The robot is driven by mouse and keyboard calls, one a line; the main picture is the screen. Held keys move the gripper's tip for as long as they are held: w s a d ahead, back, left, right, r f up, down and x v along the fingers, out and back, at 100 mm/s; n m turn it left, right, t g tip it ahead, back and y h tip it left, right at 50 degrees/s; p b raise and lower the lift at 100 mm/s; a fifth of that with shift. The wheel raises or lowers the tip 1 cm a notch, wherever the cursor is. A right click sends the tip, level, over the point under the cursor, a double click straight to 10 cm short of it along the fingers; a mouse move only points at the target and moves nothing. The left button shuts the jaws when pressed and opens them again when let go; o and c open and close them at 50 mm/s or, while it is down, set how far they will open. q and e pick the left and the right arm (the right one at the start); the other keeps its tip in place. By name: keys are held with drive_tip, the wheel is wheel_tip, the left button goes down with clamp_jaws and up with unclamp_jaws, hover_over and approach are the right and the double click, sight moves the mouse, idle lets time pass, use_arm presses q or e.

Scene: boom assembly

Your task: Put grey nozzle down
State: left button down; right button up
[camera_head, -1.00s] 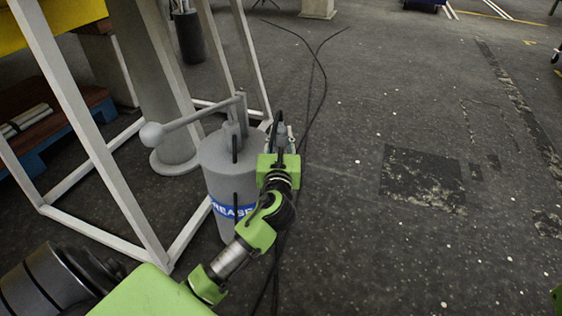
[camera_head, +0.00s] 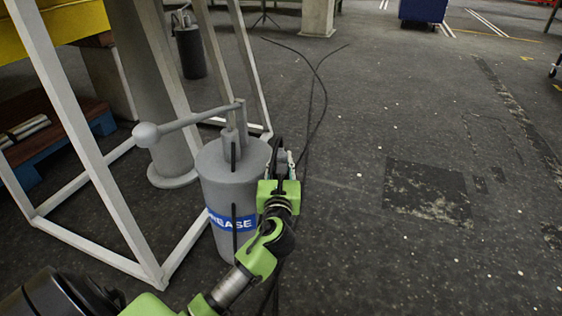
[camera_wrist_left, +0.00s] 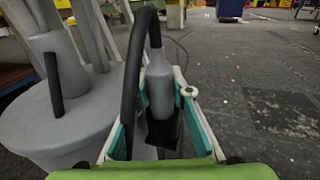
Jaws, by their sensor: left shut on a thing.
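The grey nozzle (camera_wrist_left: 158,85) stands upright between the fingers of my left gripper (camera_wrist_left: 165,110), which is shut on it. A black hose (camera_wrist_left: 132,70) loops up to the nozzle's top. In the head view my left gripper (camera_head: 281,165) is at the right side of the grey grease drum (camera_head: 228,185), near its top rim; the nozzle is mostly hidden there. A black holder (camera_wrist_left: 163,130) shows right under the nozzle in the wrist view; I cannot tell whether the nozzle sits in it. My right gripper is not in view.
The drum has a pump lever (camera_head: 185,124) with a ball end pointing left. A white metal frame (camera_head: 82,145) stands left of the drum. Black cables (camera_head: 316,90) lie on the floor behind. The floor to the right is clear.

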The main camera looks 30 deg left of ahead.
use_arm(q)
drive_tip(key=c, duration=1.8)
unclamp_jaws()
drive_tip(key=shift+f, duration=0.1)
